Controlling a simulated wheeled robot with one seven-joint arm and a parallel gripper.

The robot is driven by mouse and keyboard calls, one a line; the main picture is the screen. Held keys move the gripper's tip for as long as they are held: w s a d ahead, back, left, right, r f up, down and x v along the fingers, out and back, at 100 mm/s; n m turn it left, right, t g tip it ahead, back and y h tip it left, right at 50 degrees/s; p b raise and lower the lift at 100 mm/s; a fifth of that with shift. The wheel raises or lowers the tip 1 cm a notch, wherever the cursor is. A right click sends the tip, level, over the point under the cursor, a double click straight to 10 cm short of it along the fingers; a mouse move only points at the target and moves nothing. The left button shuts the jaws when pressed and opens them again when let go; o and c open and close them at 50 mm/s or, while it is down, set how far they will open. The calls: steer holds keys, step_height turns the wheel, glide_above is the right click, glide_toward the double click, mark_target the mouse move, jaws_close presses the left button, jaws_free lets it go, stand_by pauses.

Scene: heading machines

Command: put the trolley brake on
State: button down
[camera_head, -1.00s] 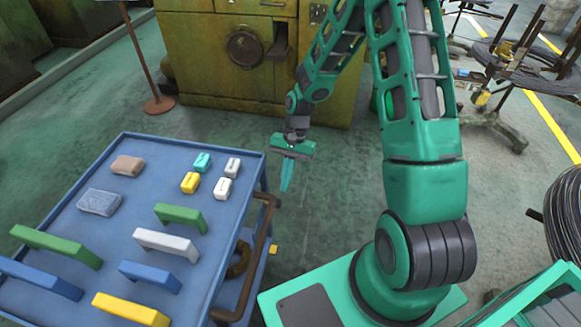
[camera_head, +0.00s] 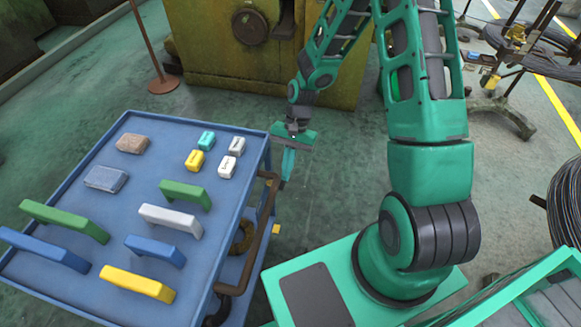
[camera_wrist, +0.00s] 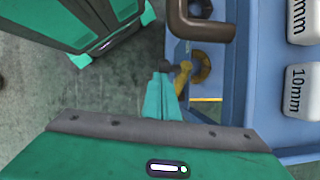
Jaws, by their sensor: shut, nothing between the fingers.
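The blue trolley (camera_head: 130,222) stands at the left in the head view. Its brown handle (camera_head: 263,230) runs along its right side and shows at the top of the wrist view (camera_wrist: 205,30). A small yellow piece (camera_head: 276,229) sticks out low on that side; I cannot tell if it is the brake. In the wrist view, a yellow-brown ring-shaped part (camera_wrist: 200,66) lies below the handle, close to my fingertips. My gripper (camera_head: 287,178) is shut and empty, pointing down beside the trolley's far right corner. It also shows in the wrist view (camera_wrist: 162,72); contact cannot be told.
On the trolley top lie several bar-shaped pieces, such as a yellow bar (camera_head: 137,284), and small marked blocks (camera_wrist: 297,92). A rusty post (camera_head: 163,84) and a yellow-green machine (camera_head: 222,50) stand behind. Green floor lies open beyond the trolley.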

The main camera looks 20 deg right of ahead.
steer(key=s, duration=0.1)
steer(key=s+a+f, duration=0.1)
steer(key=s+a, duration=0.1)
steer(key=shift+a+f, duration=0.2)
steer(key=shift+f, duration=0.1)
steer(key=shift+s+a+f, duration=0.3)
steer(key=shift+s+f, duration=0.2)
steer(key=shift+s+a+f, duration=0.3)
steer(key=shift+s+f, duration=0.15)
steer(key=shift+s, duration=0.05)
glide_toward(283, 186)
steer(key=s+a, duration=0.1)
steer(key=s, duration=0.1)
steer(key=shift+w, duration=0.2)
stand_by(0.4)
